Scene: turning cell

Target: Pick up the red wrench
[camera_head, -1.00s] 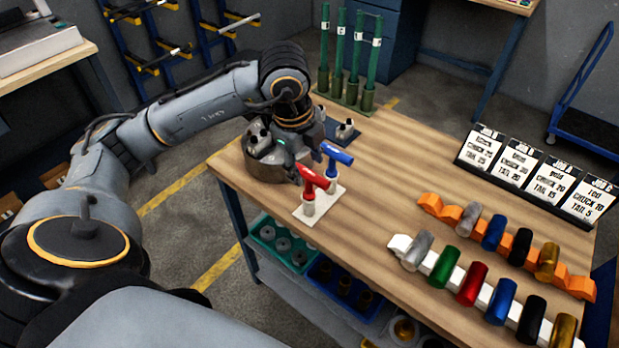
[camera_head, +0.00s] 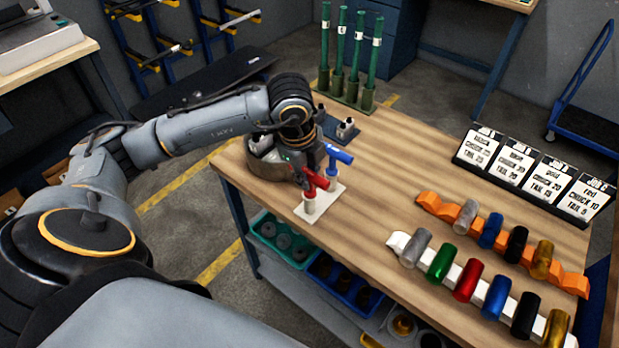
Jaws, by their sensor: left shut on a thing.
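The red wrench (camera_head: 322,182) is a T-shaped tool at a small white stand (camera_head: 332,196) near the table's left edge. My left gripper (camera_head: 309,178) reaches in from the left and is shut on the red wrench. The gripper hides part of the wrench, and I cannot tell whether its lower end is still seated in the stand. A blue wrench (camera_head: 338,154) stands upright just behind it, close to the gripper. My right gripper is not in view.
A grey round bowl-like part (camera_head: 262,150) sits beside the gripper. Green posts (camera_head: 356,62) stand in a rack behind. Coloured cylinders lie on orange (camera_head: 428,201) and white (camera_head: 397,241) racks at right, before job cards (camera_head: 516,162). The table's middle is clear.

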